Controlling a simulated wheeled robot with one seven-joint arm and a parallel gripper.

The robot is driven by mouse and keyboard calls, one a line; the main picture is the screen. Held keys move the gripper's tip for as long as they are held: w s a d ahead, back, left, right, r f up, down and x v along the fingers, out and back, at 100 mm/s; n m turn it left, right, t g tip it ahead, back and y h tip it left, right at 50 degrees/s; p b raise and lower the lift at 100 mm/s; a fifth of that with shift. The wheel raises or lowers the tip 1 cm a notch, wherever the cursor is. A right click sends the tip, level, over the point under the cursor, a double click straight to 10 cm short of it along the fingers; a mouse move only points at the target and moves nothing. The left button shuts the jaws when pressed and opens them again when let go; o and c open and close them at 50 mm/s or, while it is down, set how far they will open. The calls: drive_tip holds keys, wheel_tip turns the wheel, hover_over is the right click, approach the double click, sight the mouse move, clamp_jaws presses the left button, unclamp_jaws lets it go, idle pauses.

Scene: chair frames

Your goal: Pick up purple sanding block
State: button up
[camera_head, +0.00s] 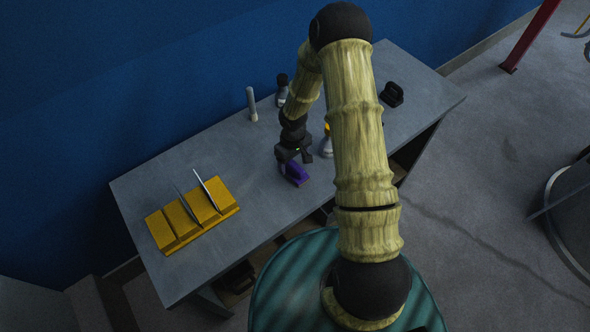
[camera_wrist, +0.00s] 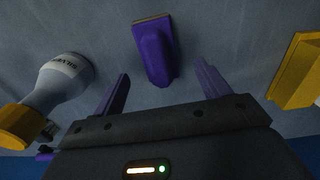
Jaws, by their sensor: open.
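The purple sanding block (camera_head: 296,174) lies on the grey table, near its front edge in the head view. In the wrist view the purple sanding block (camera_wrist: 155,52) has a rounded purple body and a tan strip along its far end. My gripper (camera_head: 294,154) is just above and behind the block in the head view, partly covering it. In the wrist view my gripper (camera_wrist: 162,84) is open, with one finger to each side of the block's near end. The block is not held. The height gap between fingers and block is hard to tell.
A white bottle with a yellow cap (camera_wrist: 66,78) lies or stands left of my gripper in the wrist view. A yellow slotted rack (camera_head: 192,215) holds thin tools on the table (camera_head: 150,190). A pale cylinder (camera_head: 251,104) and a dark object (camera_head: 392,94) stand farther back.

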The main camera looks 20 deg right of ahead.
sight(295, 165)
drive_tip(key=shift+s+d+f+p, duration=0.1)
drive_tip(key=shift+s+f+p, duration=0.1)
drive_tip(key=shift+f+p, duration=0.4)
drive_tip(key=shift+d+f+p, duration=0.1)
drive_tip(key=shift+f+p, duration=0.5)
drive_tip(key=shift+f, duration=1.4)
drive_tip(key=shift+s, duration=0.1)
drive_tip(key=c, duration=1.2)
drive_tip(key=shift+o, duration=0.2)
drive_tip(key=shift+r, duration=0.15)
wheel_tip(295, 165, up, 10)
drive_tip(key=shift+f+b, duration=0.1)
drive_tip(key=shift+b, duration=1.15)
